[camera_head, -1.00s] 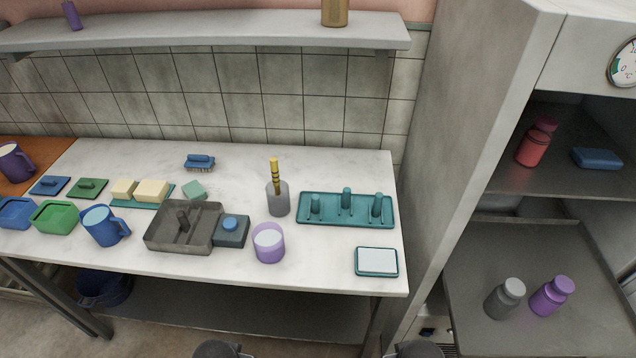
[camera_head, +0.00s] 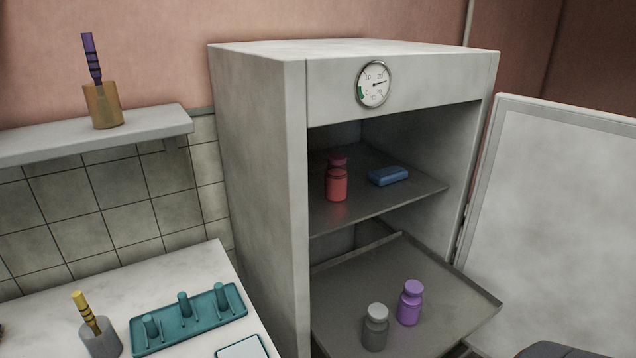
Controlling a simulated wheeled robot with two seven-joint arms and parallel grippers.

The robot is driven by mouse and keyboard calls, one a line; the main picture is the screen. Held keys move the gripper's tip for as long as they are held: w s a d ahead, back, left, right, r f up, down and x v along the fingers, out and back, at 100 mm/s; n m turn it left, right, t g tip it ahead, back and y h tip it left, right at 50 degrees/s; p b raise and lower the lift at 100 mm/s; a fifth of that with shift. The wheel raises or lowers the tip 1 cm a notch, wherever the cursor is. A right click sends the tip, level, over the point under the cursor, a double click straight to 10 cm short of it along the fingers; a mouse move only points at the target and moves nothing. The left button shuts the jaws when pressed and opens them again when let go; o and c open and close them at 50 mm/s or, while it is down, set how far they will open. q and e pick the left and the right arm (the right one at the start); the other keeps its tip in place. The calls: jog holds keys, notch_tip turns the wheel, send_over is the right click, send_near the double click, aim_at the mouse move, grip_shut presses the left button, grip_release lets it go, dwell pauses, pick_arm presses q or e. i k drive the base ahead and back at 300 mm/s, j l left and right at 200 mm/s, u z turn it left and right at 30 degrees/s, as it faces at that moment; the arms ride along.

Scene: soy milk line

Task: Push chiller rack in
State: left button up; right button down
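The chiller is a grey cabinet (camera_head: 258,150) with a round dial on its front and its door (camera_head: 560,210) open to the right. Its lower rack (camera_head: 450,300) is a dark tray that sticks out past the cabinet front. A grey bottle (camera_head: 375,328) and a purple bottle (camera_head: 410,303) stand upright on this rack. Neither gripper's fingers show. A dark rounded shape at the bottom right edge is too cut off to identify.
The marble counter (camera_head: 180,270) stands left of the chiller. It bears a teal peg tray (camera_head: 190,318), a grey cup (camera_head: 100,340) with a yellow-handled tool, and a white-topped teal tray (camera_head: 243,348). A wall shelf (camera_head: 150,127) is above. The open door bounds the right side.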

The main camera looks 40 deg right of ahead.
aim_at(343, 288)
jog(key=z, duration=2.05)
